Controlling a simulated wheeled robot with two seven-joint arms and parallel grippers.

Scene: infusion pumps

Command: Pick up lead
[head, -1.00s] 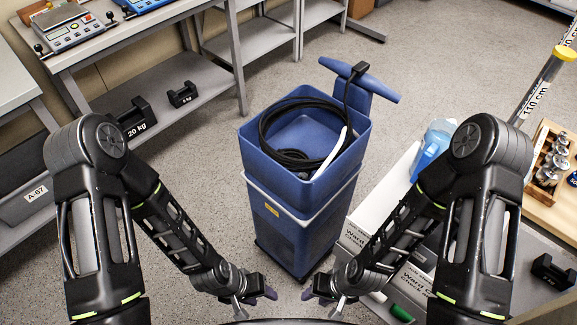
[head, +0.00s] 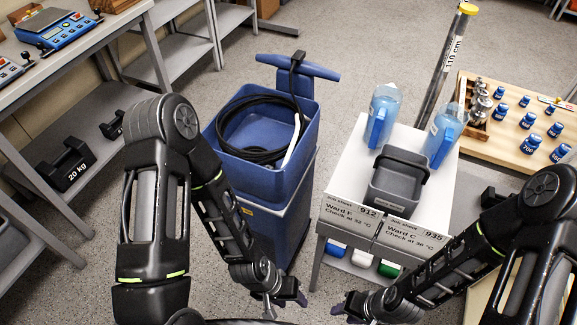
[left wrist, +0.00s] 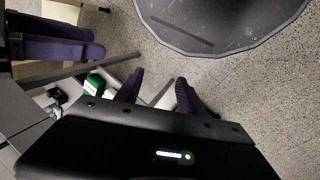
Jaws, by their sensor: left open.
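A black coiled lead (head: 228,148) lies in the open top tray of the blue cart (head: 262,182). Part of it runs up to the cart's handle (head: 298,66). A white strip shows beside the coil at the tray's right side. My left gripper (head: 292,299) is low in front of the cart, open and apart from the lead. Its two purple fingers show in the left wrist view (left wrist: 158,90) with nothing between them. My right gripper (head: 346,306) is to its right, also away from the lead; whether its fingers are open is unclear.
A white table (head: 340,180) right of the cart carries blue-handled jugs (head: 383,112) and a grey bin (head: 398,178). Shelves with a 20 kg weight (head: 62,165) stand left. Floor behind the cart is clear.

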